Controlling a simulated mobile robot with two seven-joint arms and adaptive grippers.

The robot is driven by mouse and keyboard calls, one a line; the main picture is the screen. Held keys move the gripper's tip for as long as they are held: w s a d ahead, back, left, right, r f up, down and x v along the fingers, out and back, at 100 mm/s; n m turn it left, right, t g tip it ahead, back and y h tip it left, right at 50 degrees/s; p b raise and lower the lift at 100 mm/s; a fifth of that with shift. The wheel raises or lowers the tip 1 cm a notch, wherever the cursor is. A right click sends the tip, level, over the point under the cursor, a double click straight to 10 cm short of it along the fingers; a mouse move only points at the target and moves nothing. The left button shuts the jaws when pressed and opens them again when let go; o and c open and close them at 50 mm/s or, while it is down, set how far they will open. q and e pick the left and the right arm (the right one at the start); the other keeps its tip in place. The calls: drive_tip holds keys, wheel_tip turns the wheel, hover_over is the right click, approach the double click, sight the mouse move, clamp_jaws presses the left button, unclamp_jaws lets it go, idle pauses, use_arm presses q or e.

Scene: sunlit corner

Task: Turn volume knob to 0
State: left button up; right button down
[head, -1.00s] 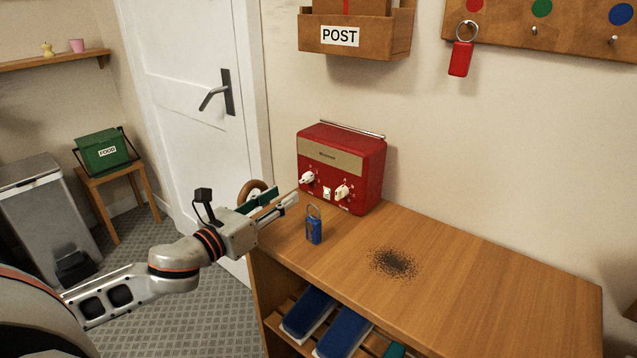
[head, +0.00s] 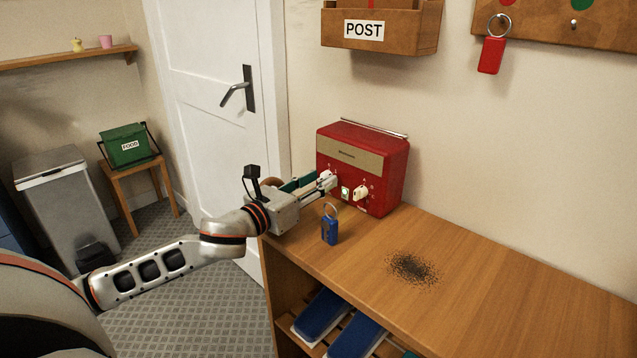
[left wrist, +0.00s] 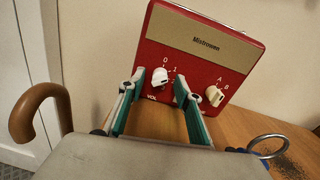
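The red radio (head: 385,185) stands at the back left of the wooden shelf top, with a tan panel on its front. In the left wrist view its white volume knob (left wrist: 160,77) shows at left, with "VOL" below and scale marks above and to the right. A second cream knob (left wrist: 214,96), marked A and B, is to the right. My left gripper (head: 327,182) is at the radio's front. Its green-padded fingers (left wrist: 159,82) are open, one on each side of the volume knob; I cannot tell whether they touch it. My right gripper is not in view.
A blue key tag (head: 329,229) with a metal ring stands close to my left gripper. Dark specks (head: 412,268) lie on the shelf top (head: 500,290). A brown curved handle (left wrist: 35,110) is left of the gripper. The POST box (head: 382,35) hangs above the radio.

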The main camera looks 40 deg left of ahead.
use_arm(q)
clamp_jaws()
